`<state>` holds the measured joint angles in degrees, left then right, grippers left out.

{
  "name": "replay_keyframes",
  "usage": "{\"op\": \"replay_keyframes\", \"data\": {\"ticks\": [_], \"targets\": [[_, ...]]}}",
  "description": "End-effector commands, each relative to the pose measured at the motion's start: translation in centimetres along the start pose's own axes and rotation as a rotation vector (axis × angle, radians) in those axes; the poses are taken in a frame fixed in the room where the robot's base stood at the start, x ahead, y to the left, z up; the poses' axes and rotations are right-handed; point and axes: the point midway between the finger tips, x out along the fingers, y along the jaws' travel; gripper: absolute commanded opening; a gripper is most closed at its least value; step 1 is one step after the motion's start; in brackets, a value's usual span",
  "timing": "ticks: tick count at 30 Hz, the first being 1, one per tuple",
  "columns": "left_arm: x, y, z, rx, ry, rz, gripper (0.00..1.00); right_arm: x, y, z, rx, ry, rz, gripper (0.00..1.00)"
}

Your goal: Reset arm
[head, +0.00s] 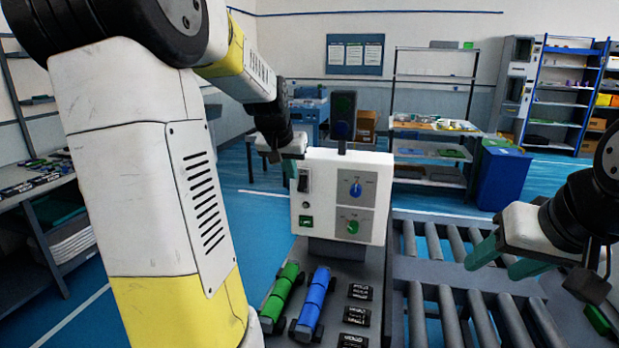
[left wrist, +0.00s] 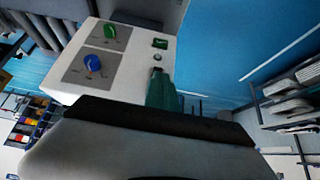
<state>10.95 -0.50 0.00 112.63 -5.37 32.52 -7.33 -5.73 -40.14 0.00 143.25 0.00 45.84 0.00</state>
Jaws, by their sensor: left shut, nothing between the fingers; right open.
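My left gripper (head: 291,164) is beside the upper left of the white control box, near its black switch, with its arm raised across the left of the head view. In the left wrist view its green fingers (left wrist: 161,92) are together and empty, in front of the box's panel. I cannot tell whether they touch the box. My right gripper (head: 497,262) is open and empty over the roller conveyor at the right. The control box (head: 330,185) carries a blue knob (head: 356,190), a green knob (head: 352,227), a black switch (head: 303,181) and a green button (head: 306,221).
The roller conveyor (head: 455,290) runs to the right. A blue bin (head: 502,178) and shelves (head: 563,95) stand behind. Shelving with parts (head: 40,215) is at left.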

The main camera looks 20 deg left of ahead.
Motion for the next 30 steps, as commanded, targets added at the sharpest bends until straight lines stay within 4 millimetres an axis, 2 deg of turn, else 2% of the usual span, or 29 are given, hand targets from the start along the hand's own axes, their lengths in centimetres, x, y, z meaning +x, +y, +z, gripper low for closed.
{"op": "replay_keyframes", "data": {"ticks": [16, 20, 23, 27, 30], "targets": [[-0.3, 0.1, 0.0, 0.001, 0.000, 0.001, 0.00, 0.0, 0.0, 0.0, 0.000, 0.000, 0.000, 0.53], [-2.0, 1.4, 1.0, 0.004, 0.002, 0.016, 0.00, 0.0, 0.0, 0.0, 0.000, 0.000, 0.000, 0.53], [-4.8, 3.7, 3.4, 0.009, 0.001, 0.046, 0.00, 0.0, 0.0, 0.0, 0.000, -0.001, 0.000, 0.53], [-9.3, 7.5, 8.9, 0.020, -0.009, 0.104, 0.00, 0.0, 0.0, 0.0, 0.000, 0.000, 0.000, 0.53], [-11.6, 9.6, 13.2, 0.026, -0.019, 0.144, 0.00, 0.0, 0.0, 0.0, 0.000, 0.000, 0.000, 0.53]]}}
